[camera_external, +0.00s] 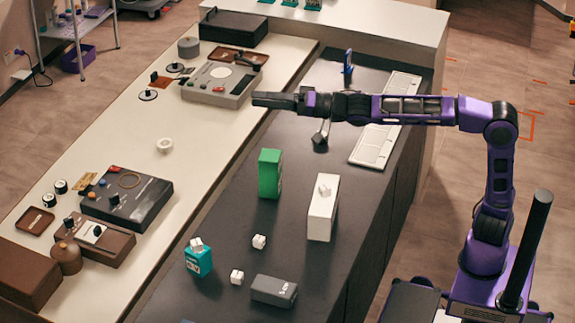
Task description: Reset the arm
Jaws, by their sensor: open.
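My gripper (270,100) is at the end of my purple and black arm, which reaches left from its base over the dark counter. The gripper is open and held out level near the grey device with a round white top (232,98). Nothing shows between the fingers. From this view I cannot tell its exact height, or the gap between the fingers.
Below the arm, the dark counter (215,295) holds a green box (269,174), a white box (322,212), a teal box (198,262), a grey box (273,291) and small white cubes. The pale counter (190,140) carries several devices.

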